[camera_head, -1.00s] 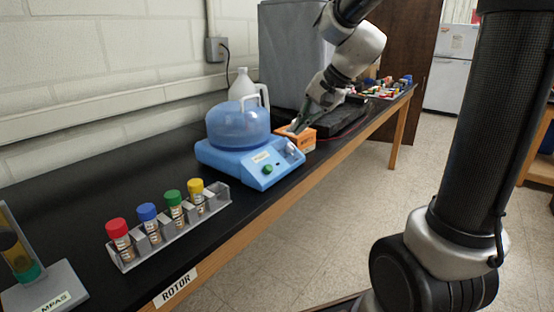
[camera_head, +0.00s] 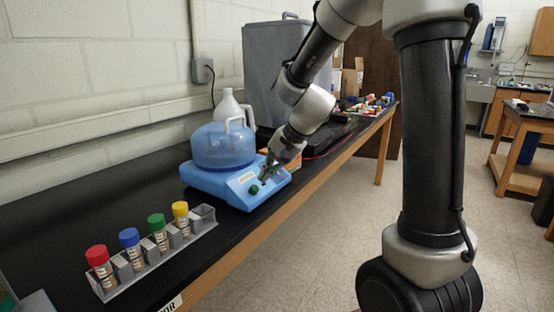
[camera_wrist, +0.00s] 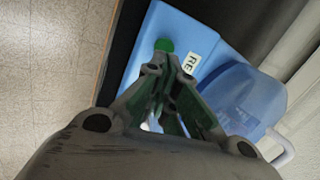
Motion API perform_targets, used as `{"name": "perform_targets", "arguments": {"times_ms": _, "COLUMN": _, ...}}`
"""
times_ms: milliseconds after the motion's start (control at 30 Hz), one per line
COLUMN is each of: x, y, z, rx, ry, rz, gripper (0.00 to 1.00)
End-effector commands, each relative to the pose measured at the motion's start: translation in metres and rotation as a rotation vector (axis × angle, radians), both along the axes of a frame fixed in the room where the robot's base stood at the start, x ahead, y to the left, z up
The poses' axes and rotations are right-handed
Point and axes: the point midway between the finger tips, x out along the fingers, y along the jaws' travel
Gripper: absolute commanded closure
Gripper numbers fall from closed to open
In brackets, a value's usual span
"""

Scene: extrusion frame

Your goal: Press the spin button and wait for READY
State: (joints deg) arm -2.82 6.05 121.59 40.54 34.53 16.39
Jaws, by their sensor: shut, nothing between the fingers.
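The blue centrifuge (camera_head: 222,178) stands on the black bench with its translucent domed lid (camera_head: 224,150) down. A round green button (camera_head: 253,189) is on its sloped front panel. The button also shows in the wrist view (camera_wrist: 164,45), just beyond my fingertips. A white label (camera_wrist: 192,62) beside it shows the letters "RE"; the rest is cut off. My gripper (camera_head: 265,178) is shut and empty, pointing down at the panel close to the green button. I cannot tell whether the fingertips touch it. My gripper hides the right part of the panel.
A grey rack (camera_head: 160,256) with red, blue, green and yellow capped tubes stands left of the centrifuge, near the bench front. A white jug (camera_head: 229,107) and large grey bin (camera_head: 275,72) stand behind. An orange box (camera_head: 293,164) is partly hidden by my gripper.

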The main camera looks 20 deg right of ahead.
Motion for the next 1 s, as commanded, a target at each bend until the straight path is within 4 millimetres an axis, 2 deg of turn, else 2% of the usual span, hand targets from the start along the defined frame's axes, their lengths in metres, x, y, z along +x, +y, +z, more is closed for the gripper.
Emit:
{"name": "perform_targets", "arguments": {"times_ms": 200, "x": 0.01, "y": 0.01, "z": -0.022, "rx": 0.0, "ry": 0.0, "rz": 0.001, "gripper": 1.0}}
{"name": "perform_targets", "arguments": {"times_ms": 667, "x": 0.012, "y": 0.012, "z": -0.027, "rx": 0.0, "ry": -0.002, "rz": 0.0, "gripper": 1.0}}
{"name": "perform_targets", "arguments": {"times_ms": 833, "x": 0.019, "y": 0.017, "z": -0.041, "rx": -0.001, "ry": 0.0, "rz": 0.001, "gripper": 1.0}}
{"name": "perform_targets", "arguments": {"times_ms": 1000, "x": 0.02, "y": 0.018, "z": -0.042, "rx": -0.001, "ry": -0.001, "rz": -0.001, "gripper": 1.0}}
